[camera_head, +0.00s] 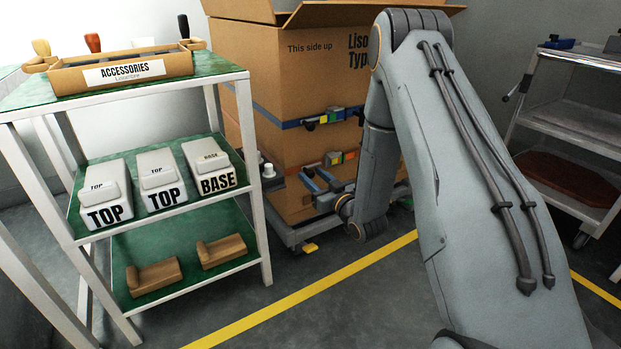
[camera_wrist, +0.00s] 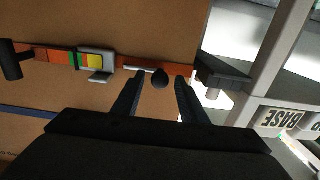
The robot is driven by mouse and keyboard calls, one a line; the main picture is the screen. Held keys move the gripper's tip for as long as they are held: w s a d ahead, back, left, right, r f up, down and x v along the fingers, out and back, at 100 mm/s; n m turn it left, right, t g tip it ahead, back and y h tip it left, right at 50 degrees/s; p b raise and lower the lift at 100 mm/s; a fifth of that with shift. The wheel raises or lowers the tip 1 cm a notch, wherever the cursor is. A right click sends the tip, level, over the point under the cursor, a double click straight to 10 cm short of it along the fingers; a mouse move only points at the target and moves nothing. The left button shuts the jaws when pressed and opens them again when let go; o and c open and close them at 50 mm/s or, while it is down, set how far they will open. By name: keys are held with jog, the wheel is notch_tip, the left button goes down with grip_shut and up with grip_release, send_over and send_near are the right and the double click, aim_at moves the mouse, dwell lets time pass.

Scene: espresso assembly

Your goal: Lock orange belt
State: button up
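The orange belt (camera_head: 290,170) runs around the lower part of the large cardboard box (camera_head: 276,80). In the wrist view the belt (camera_wrist: 55,57) crosses the upper part of the picture. Its grey buckle (camera_wrist: 97,61) has green and yellow marks. A pale lever with a black knob (camera_wrist: 160,78) lies on the belt to the right of the buckle. My gripper (camera_head: 312,178) is low in front of the box. In the wrist view its two dark fingers (camera_wrist: 158,85) are apart, with the knob between them. I cannot tell whether they touch it.
A blue belt (camera_head: 275,122) with its own buckle runs above the orange one. A green shelf rack (camera_head: 77,173) with white TOP and BASE parts stands close on the left. A metal cart (camera_head: 571,126) stands at right. Yellow-lined floor lies in front.

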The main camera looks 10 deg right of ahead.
jog(key=shift+x, duration=0.9)
grip_shut()
